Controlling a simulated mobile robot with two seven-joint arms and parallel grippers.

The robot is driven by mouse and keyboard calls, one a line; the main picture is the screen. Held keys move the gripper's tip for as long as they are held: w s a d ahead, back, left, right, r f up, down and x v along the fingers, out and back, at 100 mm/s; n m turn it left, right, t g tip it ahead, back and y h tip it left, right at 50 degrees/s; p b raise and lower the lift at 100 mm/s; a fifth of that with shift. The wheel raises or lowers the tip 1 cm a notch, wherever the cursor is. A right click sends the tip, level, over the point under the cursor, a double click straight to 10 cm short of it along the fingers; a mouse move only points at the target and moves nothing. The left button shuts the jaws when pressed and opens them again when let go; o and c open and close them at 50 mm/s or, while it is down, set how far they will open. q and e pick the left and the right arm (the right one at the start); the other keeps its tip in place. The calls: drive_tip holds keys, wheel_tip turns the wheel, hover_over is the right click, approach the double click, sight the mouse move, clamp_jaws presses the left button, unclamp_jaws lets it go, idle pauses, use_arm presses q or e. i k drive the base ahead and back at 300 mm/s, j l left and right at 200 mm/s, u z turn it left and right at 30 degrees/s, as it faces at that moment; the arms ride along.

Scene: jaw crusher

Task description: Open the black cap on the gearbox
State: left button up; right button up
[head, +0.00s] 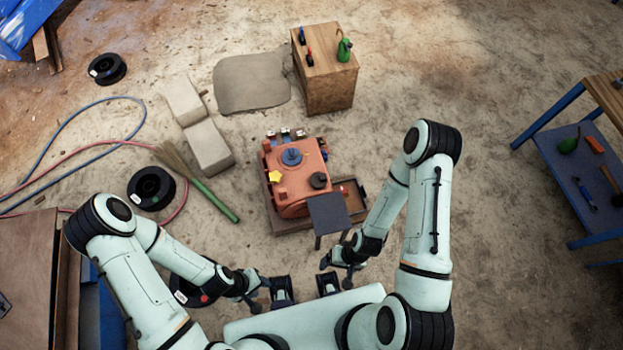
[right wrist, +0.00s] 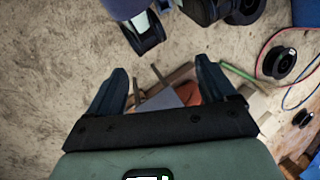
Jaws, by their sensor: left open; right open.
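The orange-red gearbox (head: 290,198) stands on a base in the middle of the head view. A round black cap (head: 319,180) sits on its top right, and a larger blue-grey round part (head: 291,156) sits further back. My left gripper (head: 262,285) is open and empty, in front of the gearbox and apart from it. My right gripper (head: 337,268) is open and empty, in front of the small dark table and apart from the cap. In the right wrist view, part of the gearbox (right wrist: 187,92) shows beyond the open fingers; the cap cannot be made out there.
A small dark table (head: 328,211) stands at the gearbox's front right, beside a wooden tray (head: 351,195). A green-handled broom (head: 212,198) and concrete blocks (head: 208,147) lie to the left. A wooden cabinet (head: 330,85) stands behind. Open floor lies to the right.

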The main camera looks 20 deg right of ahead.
sight(318, 180)
drive_tip(key=z, duration=0.65)
drive_tip(key=l+u, duration=0.3)
drive_tip(key=u, duration=0.15)
drive_tip(key=l+u, duration=0.35)
drive_tip(key=u, duration=0.15)
drive_tip(key=l+u, duration=0.3)
drive_tip(key=u, duration=0.15)
drive_tip(key=k+l+u, duration=0.1)
drive_tip(key=l+u, duration=0.15)
drive_tip(key=u, duration=0.25)
drive_tip(key=k+l+u, duration=0.15)
drive_tip(key=u, duration=0.3)
drive_tip(key=k+l, duration=0.05)
